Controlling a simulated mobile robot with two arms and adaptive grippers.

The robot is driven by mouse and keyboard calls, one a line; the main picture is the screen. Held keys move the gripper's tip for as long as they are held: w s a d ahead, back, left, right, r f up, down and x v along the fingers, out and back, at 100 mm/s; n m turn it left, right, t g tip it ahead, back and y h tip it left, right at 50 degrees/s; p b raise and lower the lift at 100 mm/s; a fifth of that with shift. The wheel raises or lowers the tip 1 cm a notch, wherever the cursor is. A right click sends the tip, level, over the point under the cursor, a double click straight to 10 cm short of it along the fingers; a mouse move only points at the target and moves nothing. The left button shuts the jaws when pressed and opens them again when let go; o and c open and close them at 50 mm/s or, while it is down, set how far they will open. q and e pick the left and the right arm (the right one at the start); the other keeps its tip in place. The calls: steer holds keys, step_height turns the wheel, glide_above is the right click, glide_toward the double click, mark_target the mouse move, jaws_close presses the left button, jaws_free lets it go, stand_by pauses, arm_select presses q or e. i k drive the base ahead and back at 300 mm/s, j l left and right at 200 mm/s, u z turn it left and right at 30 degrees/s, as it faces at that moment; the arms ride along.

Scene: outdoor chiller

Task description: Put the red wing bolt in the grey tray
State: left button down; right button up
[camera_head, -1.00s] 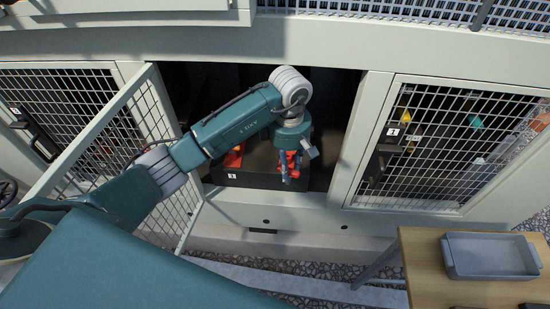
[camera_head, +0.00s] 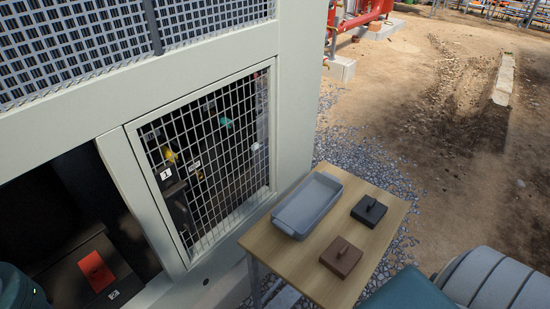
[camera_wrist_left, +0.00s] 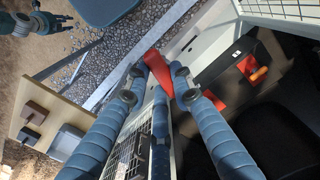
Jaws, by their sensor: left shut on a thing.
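The red wing bolt (camera_wrist_left: 156,66) is between the blue fingertips of my left gripper (camera_wrist_left: 158,74) in the left wrist view. The gripper is shut on it, and the fingers hide part of it. The head view shows only a bit of my left arm at the lower left edge, not the gripper. The grey tray (camera_head: 291,220) lies empty on the wooden table, right of the cabinet. It also shows in the left wrist view (camera_wrist_left: 65,142), apart from the bolt. My right gripper (camera_wrist_left: 62,23) is small at the upper left of the wrist view; its opening is unclear.
The table (camera_head: 283,258) also bears a black lidded block (camera_head: 369,210) and a brown one (camera_head: 341,257). The open cabinet bay holds a dark box with a red plate (camera_head: 96,271). A closed mesh door (camera_head: 215,155) stands between bay and table.

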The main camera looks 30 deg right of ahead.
mark_target(298, 219)
steer(key=l+z, duration=0.1)
steer(key=z, duration=0.85)
steer(key=l+z, duration=0.1)
steer(key=z, duration=0.4)
steer(key=i+l+z, duration=0.2)
steer(key=z, duration=0.15)
steer(key=i, duration=0.1)
